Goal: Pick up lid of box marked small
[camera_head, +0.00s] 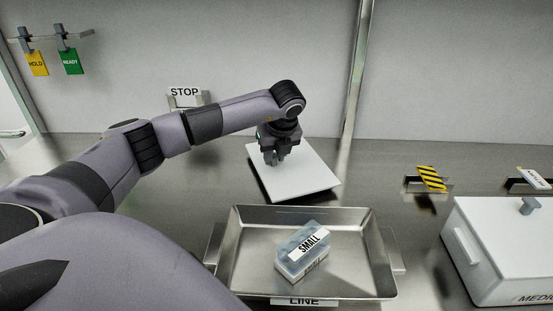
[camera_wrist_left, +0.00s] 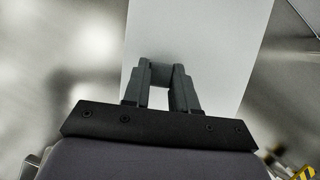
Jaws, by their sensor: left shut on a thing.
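A flat white panel (camera_head: 305,172), which looks like a lid, is in the middle of the head view behind the tray. My left gripper (camera_head: 274,160) is over it, pointing down, shut on a small grey knob on its top. In the left wrist view the closed fingers (camera_wrist_left: 160,76) meet around the knob, and the white panel (camera_wrist_left: 205,35) fills the area beyond. A dark strip shows under the panel's near edge; I cannot tell how high it sits. No box marked small shows under it. A bluish pack labelled SMALL (camera_head: 303,250) lies in the metal tray.
The metal tray (camera_head: 238,250) stands in front of the panel. A white lidded box (camera_head: 490,255) with a partly cut-off MEDIUM-like label is at the right. A striped marker (camera_head: 431,178) and a STOP sign (camera_head: 185,92) are further back. Counter is clear between panel and striped marker.

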